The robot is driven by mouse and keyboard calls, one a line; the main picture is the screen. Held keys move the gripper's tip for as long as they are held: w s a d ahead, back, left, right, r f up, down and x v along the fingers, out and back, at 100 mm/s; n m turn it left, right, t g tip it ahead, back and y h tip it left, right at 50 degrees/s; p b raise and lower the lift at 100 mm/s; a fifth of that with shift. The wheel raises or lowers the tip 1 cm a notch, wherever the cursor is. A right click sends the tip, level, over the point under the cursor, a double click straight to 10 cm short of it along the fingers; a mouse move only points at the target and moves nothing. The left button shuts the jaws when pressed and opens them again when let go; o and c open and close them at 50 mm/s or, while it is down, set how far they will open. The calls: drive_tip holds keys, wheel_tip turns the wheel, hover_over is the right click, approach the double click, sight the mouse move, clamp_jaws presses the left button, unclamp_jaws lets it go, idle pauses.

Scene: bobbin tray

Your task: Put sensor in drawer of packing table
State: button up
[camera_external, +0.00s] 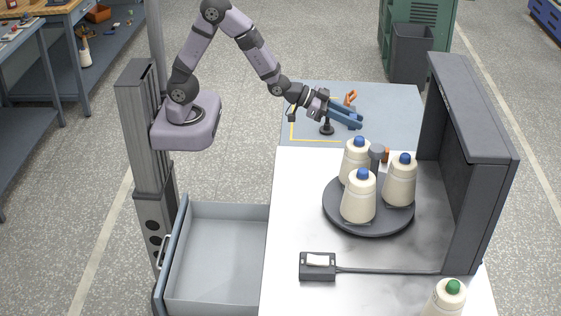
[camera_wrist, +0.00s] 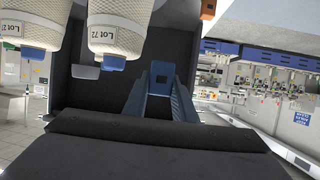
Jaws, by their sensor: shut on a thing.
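My gripper (camera_external: 351,119) reaches out level over the blue-grey mat at the far end of the packing table (camera_external: 300,215). In the wrist view its blue fingers (camera_wrist: 161,82) are shut on a small blue block with a dark square opening, which I take to be the sensor (camera_wrist: 162,70). In the external view the block blends with the fingers, so its outline is unclear. The drawer (camera_external: 215,208) stands pulled out at the table's left side. Its visible floor is bare, and it is well away from my gripper.
A dark round tray (camera_external: 370,231) bears several cream bobbins with blue tops around a grey post (camera_external: 378,153). A dark upright panel (camera_external: 475,180) stands at the right. A switch box (camera_external: 318,266) and a green-topped bobbin (camera_external: 446,299) are nearer. An orange item (camera_external: 351,97) is on the mat.

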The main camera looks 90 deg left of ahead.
drive_tip(key=s+d+r+m+h+p, duration=0.2)
drive_tip(key=d+r+h+p, duration=0.15)
drive_tip(key=d+p, duration=0.2)
drive_tip(key=s+d+f+m+g+h, duration=0.65)
drive_tip(key=s+d+f+m, duration=0.2)
drive_tip(key=s+f, duration=0.5)
drive_tip(key=s+d+f+m+g, duration=0.15)
drive_tip(key=s+m+g, duration=0.25)
drive_tip(key=s, duration=0.5)
drive_tip(key=s+f+m+g+h, duration=0.1)
drive_tip(key=s+f+m+g, duration=0.25)
drive_tip(key=s, duration=0.55)
drive_tip(key=s+d+f+m+g, duration=0.1)
drive_tip(key=s+f+m+g, duration=0.15)
drive_tip(key=s+g, duration=0.45)
drive_tip(key=f+b, duration=0.2)
drive_tip(key=s+f+t+b, duration=0.1)
drive_tip(key=f+m+t+b, duration=0.1)
drive_tip(key=f+b, duration=0.1)
drive_tip(key=shift+s+f+b, duration=0.3)
drive_tip(key=shift+b, duration=0.05)
wheel_tip(320, 180, down, 4)
drive_tip(key=b, duration=0.3)
drive_tip(key=shift+r+t, duration=0.15)
drive_tip(key=shift+t, duration=0.15)
drive_tip(key=shift+b, duration=0.3)
